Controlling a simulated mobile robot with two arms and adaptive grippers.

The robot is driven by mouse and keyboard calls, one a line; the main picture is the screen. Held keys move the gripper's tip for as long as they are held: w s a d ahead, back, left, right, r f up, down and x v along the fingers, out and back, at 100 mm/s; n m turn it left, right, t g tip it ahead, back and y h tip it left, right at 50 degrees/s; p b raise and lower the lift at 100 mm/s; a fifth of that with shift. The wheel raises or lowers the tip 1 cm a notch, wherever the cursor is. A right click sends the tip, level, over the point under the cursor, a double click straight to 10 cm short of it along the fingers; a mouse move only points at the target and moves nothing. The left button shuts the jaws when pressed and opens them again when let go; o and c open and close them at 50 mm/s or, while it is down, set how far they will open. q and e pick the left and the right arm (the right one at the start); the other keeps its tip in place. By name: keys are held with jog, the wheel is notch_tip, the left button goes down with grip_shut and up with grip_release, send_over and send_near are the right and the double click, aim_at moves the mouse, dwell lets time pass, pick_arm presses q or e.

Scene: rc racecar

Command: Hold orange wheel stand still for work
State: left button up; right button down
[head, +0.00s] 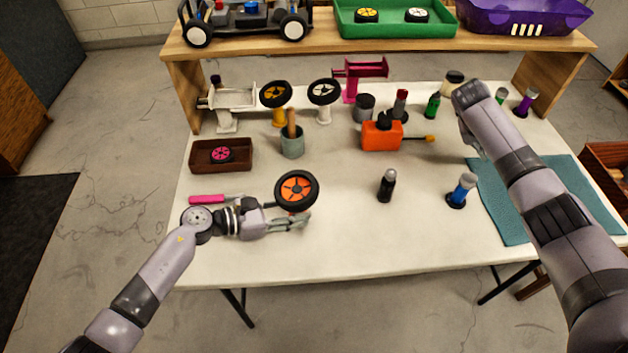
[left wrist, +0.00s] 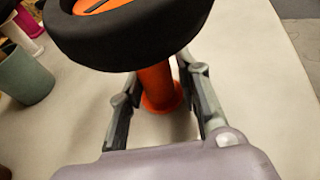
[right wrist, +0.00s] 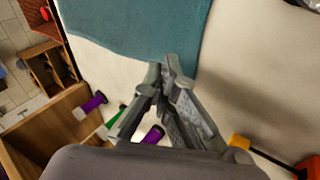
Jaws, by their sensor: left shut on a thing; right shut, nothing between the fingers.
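The orange wheel stand (head: 297,189) stands at the front left of the white table, with an orange-centred wheel with a black tyre on top. In the left wrist view its orange post (left wrist: 156,88) rises between my fingers, under the black tyre (left wrist: 130,38). My left gripper (head: 298,222) is low at the table and shut on the post; the contact itself is partly hidden by the wheel. My right gripper (right wrist: 168,75) is shut and empty, above the right part of the table. In the head view it is mostly hidden behind my right arm.
A black bottle (head: 387,186) and a blue bottle (head: 462,190) stand right of the stand. A pink-handled tool (head: 207,198) lies left, below a brown tray (head: 221,168). A grey-green cup (head: 292,146) and orange can (head: 381,136) are behind. A teal mat (head: 500,212) lies right.

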pick_arm(q)
jog(key=shift+f, duration=0.1)
pick_arm(e)
jog(key=w+a+r+n+t+y, duration=0.1)
jog(key=w+a+r+n+y, duration=0.15)
jog(key=a, duration=0.55)
jog(key=w+a+r+n+t+y, duration=0.1)
jog(key=w+a+r+n, duration=0.25)
jog(key=a, duration=0.45)
jog(key=n+g+y, duration=0.3)
jog(key=n+y, duration=0.1)
jog(key=n, duration=1)
send_near(314, 183)
jog(key=shift+d+r, duration=0.1)
jog(key=shift+r, duration=0.2)
jog(key=shift+a+f, duration=0.15)
jog(key=shift+f, duration=1.6)
jog(key=shift+a+f, duration=0.2)
jog(key=shift+f, duration=1.55)
pick_arm(q)
jog(key=shift+s, duration=0.1)
